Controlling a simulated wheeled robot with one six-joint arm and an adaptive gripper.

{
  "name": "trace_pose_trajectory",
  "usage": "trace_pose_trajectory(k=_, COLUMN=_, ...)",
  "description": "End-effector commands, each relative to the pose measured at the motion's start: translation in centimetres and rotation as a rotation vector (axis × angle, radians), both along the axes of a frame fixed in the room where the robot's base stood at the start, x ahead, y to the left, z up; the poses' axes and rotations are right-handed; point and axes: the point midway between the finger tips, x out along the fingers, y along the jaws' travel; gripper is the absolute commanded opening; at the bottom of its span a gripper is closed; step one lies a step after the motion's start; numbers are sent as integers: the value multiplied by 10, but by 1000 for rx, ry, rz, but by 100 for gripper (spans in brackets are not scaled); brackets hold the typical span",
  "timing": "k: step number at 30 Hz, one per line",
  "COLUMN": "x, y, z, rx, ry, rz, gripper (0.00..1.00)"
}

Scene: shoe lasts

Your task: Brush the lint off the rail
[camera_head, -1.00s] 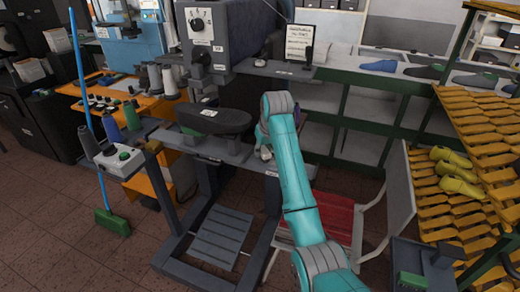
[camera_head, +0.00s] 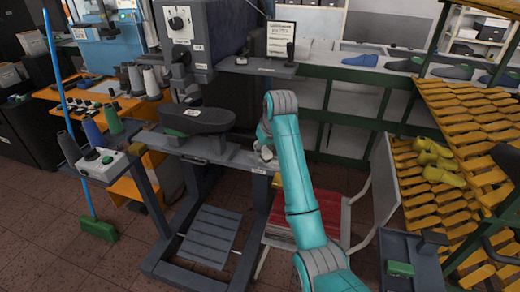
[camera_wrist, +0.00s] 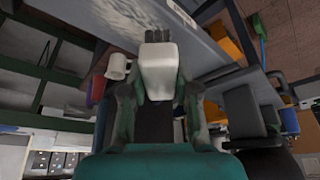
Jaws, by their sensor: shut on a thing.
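My gripper (camera_wrist: 156,92) is shut on a brush with a pale block (camera_wrist: 158,68) and dark grey bristles (camera_wrist: 157,35). In the head view, my gripper (camera_head: 265,148) is near the right end of the grey rail (camera_head: 218,154) at the front of the dark machine, and my arm partly hides it. The rail also runs diagonally behind the brush in the wrist view (camera_wrist: 207,49). I cannot tell whether the bristles touch it.
A red chair (camera_head: 338,215) is beside my arm. A yellow slatted rack (camera_head: 475,125) with yellow lasts (camera_head: 440,165) is on the right. A green broom (camera_head: 98,228) stands left; floor before it is clear.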

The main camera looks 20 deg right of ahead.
Motion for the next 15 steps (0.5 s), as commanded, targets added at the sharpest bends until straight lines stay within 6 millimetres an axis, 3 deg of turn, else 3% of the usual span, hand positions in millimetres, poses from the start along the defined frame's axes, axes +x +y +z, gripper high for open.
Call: trace_pose_trajectory(k=15, x=-19, y=-25, z=2, rx=1, ry=-1, rz=0, gripper=0)
